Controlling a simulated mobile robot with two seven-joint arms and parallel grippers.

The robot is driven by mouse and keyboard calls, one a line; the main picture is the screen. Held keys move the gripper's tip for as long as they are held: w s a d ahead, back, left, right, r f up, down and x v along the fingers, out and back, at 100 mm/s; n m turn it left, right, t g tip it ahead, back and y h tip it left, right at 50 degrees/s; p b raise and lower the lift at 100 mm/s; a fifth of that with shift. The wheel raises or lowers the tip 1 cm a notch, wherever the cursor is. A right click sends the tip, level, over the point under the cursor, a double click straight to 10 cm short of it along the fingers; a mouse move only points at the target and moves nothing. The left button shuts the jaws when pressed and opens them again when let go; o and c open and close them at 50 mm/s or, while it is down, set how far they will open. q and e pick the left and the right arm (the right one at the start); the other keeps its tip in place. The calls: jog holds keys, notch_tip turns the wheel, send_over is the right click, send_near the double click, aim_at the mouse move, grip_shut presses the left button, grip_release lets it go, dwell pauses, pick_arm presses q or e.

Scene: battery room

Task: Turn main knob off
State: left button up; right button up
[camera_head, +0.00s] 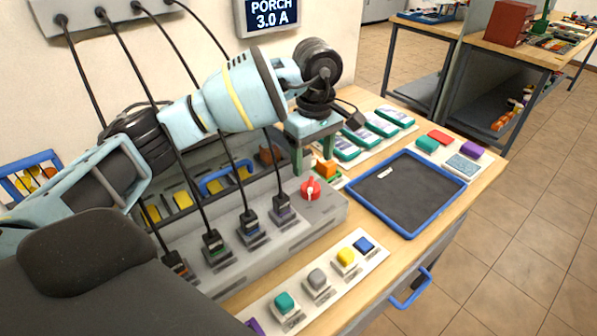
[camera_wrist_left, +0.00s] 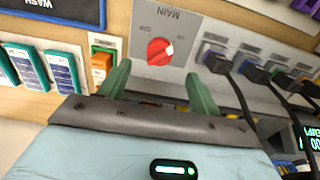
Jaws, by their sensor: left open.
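The main knob (camera_head: 311,188) is a red round knob with a white pointer, at the far right end of the grey panel strip. In the left wrist view the knob (camera_wrist_left: 160,52) sits below an upside-down MAIN label, its white mark toward the upper right. My left gripper (camera_head: 315,152) is above and just behind the knob in the head view. In the wrist view its two green fingers (camera_wrist_left: 157,74) are spread and empty, with the knob ahead between their lines. No contact with the knob shows. My right gripper is not in view.
Several black cables with plugs (camera_head: 249,226) stand along the grey panel (camera_head: 325,207) left of the knob. An orange block (camera_head: 326,168) sits close behind it. A blue-rimmed tray (camera_head: 437,222) lies to the right. A strip of coloured buttons (camera_head: 317,281) lies in front.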

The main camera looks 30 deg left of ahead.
aim_at(311, 182)
pick_arm(q)
jog(key=shift+w+a, duration=0.1)
jog(key=shift+a, duration=0.15)
jog(key=shift+d, duration=0.1)
jog(key=shift+f, duration=0.15)
notch_tip(311, 182, down, 7)
jog(key=shift+f, duration=0.2)
dwell(0.3)
jog(key=c, duration=1)
